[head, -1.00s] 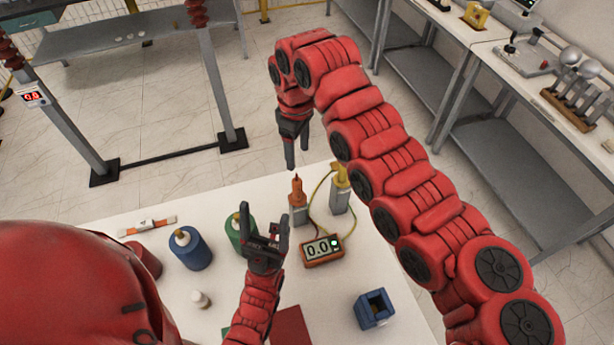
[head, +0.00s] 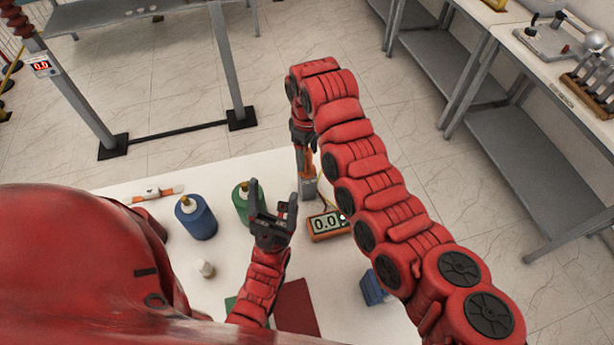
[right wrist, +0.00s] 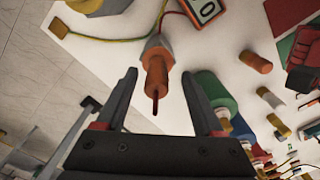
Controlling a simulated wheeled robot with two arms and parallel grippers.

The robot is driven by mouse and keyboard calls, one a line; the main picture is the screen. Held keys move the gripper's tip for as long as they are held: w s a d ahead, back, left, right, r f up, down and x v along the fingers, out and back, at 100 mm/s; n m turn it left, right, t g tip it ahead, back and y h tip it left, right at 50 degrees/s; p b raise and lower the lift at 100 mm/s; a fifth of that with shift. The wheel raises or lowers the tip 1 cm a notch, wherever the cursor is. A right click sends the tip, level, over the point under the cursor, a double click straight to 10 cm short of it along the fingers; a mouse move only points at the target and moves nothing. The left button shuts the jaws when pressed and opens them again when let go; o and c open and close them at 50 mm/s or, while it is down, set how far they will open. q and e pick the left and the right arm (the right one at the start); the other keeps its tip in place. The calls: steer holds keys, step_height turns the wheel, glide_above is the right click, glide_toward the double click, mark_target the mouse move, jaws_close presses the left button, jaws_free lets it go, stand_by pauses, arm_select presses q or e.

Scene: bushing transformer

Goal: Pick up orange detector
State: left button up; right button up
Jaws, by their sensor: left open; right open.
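The orange detector (right wrist: 157,72) is an orange cylinder with a thin red tip, standing in a grey holder (right wrist: 159,42). In the head view the detector (head: 308,164) is partly hidden by my right gripper (head: 303,148). In the right wrist view my right gripper (right wrist: 158,78) is open, with a finger on each side of the detector and visible gaps to it. An orange meter (head: 326,224) reading 0.0 stands beside the holder; a wire runs nearby. My left gripper (head: 274,205) is open and empty over the table, left of the meter.
A green cylinder (head: 241,205) and a blue cylinder (head: 197,220) stand left of my left gripper. A small white bottle (head: 206,268), a red mat (head: 297,305) and a blue box (head: 371,288) are nearer. An orange-white stick (head: 157,193) lies at the back left.

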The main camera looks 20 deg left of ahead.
mark_target(307, 163)
steer(key=f, duration=0.4)
steer(key=shift+w+a+f, duration=0.15)
steer(key=shift+w, duration=0.15)
jaws_close()
